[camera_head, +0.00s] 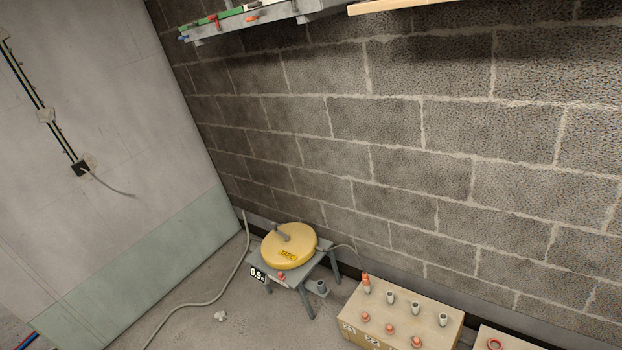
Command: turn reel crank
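A tan box (432,312) with several grey and orange fittings stands right of the reel. A pale hose (190,304) runs along the floor to the left. A shelf (262,19) juts from the wall above. Floor in front of the stand looks mostly clear.

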